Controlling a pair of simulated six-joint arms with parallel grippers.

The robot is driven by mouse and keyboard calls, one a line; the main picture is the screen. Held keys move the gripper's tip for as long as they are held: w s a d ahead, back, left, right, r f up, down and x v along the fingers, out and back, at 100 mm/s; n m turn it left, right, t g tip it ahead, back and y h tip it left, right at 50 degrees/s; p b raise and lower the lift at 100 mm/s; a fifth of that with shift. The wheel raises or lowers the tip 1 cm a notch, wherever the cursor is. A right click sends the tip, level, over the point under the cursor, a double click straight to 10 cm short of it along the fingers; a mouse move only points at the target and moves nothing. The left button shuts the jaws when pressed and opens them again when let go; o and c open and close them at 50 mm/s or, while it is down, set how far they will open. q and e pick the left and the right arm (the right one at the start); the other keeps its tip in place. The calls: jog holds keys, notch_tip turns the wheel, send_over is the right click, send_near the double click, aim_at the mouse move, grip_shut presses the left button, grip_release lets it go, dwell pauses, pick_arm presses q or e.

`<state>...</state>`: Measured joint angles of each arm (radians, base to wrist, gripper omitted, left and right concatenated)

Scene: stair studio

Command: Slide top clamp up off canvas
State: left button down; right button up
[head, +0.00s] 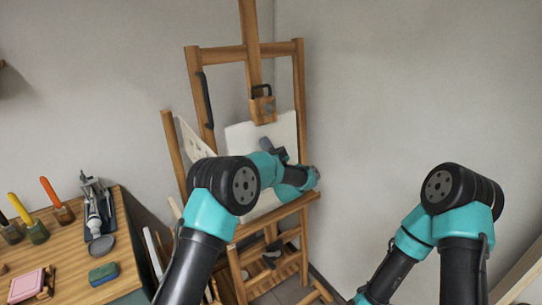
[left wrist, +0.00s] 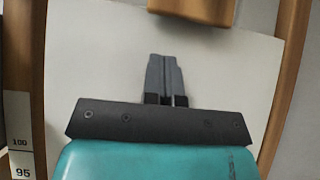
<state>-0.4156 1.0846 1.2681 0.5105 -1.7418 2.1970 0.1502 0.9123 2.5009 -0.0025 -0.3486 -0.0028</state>
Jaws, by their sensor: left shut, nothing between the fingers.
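The wooden easel (head: 250,55) stands in the corner with a white canvas (head: 240,135) on it. The top clamp (head: 263,108) is a wooden block with a dark handle on the central mast, at the canvas's top edge. In the left wrist view the clamp's lower part (left wrist: 195,8) shows at the top, and the canvas (left wrist: 100,50) fills the background. My left gripper (head: 272,148) is in front of the canvas, below the clamp and apart from it. Its fingers (left wrist: 164,72) are together and empty. My right arm shows at the lower right, but its gripper is out of view.
A ruler strip (left wrist: 18,135) shows at the left in the wrist view. Bare wall lies right of the easel.

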pick_arm(q)
jog(key=shift+w+a+r, duration=0.1)
jog(key=shift+w+r, duration=0.1)
jog(key=shift+r, duration=1.7)
jog(key=r, duration=0.7)
jog(key=w+a+r, duration=0.1)
jog(key=r, duration=0.3)
jog(key=shift+w, duration=0.1)
jog(key=shift+f, duration=0.4)
jog(key=f, duration=0.3)
jog(key=shift+s+d+f, duration=0.25)
jog(key=shift+d, duration=0.05)
send_near(259, 108)
jog(key=shift+v, duration=1.15)
